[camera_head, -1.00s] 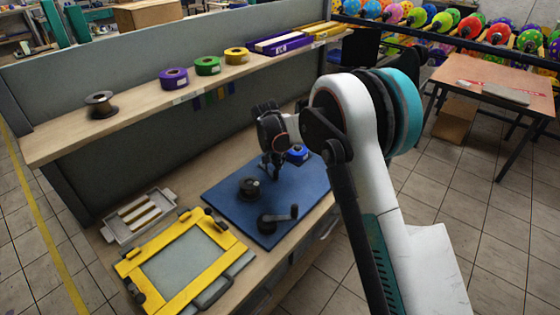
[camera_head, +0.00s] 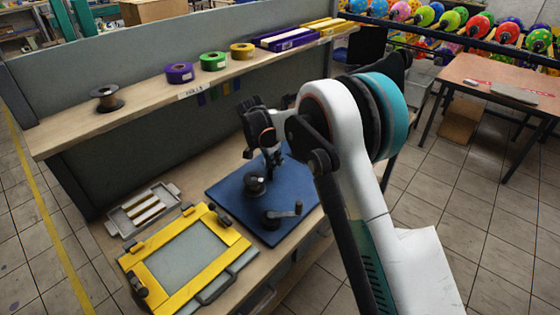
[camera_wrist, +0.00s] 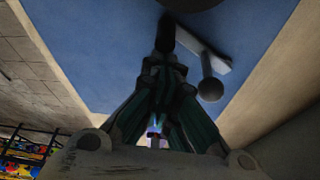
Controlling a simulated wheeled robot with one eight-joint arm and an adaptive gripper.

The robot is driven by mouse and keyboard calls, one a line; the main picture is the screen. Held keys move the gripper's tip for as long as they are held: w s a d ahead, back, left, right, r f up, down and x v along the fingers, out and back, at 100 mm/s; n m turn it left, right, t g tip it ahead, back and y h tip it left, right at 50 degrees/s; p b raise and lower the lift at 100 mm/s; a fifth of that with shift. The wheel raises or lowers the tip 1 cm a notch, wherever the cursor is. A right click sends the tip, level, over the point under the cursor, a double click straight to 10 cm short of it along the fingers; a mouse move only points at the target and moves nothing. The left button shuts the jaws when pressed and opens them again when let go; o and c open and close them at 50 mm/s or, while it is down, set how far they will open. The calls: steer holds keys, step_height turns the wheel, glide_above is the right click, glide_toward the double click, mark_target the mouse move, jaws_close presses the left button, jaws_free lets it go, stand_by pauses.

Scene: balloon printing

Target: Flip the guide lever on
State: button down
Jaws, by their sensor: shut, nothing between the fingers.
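My gripper (camera_head: 273,168) is shut and empty, pointing down over the blue board (camera_head: 232,206) on the bench. In the wrist view my gripper (camera_wrist: 166,62) has its fingertips together beside a lever-like part, a grey bar (camera_wrist: 212,58) with a black upright piece (camera_wrist: 165,35) and a round dark knob (camera_wrist: 210,89). I cannot tell whether the fingertips touch it. In the head view a black spool-like post (camera_head: 255,184) stands just left of the fingers, and a dark crank handle (camera_head: 282,214) lies in front. I cannot tell which part is the guide lever.
A yellow frame (camera_head: 205,278) and a grey tray (camera_head: 143,210) lie left on the bench. The board's left part is clear.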

steer(key=shift+s+a, duration=0.15)
steer(key=shift+a, duration=0.15)
steer(key=shift+s+a, duration=0.2)
steer(key=shift+a, duration=0.2)
steer(key=shift+w+d+m, duration=0.25)
steer(key=shift+d+m, duration=0.05)
steer(key=shift+d, duration=0.2)
steer(key=w+d, duration=0.1)
steer(key=d, duration=0.1)
steer(key=shift+w+d+b, duration=0.3)
steer(key=shift+w+b, duration=0.05)
steer(key=shift+b, duration=0.05)
steer(key=p+v, duration=0.2)
steer(key=v, duration=0.8)
steer(key=shift+w+a, duration=0.2)
steer(key=shift+a, duration=0.15)
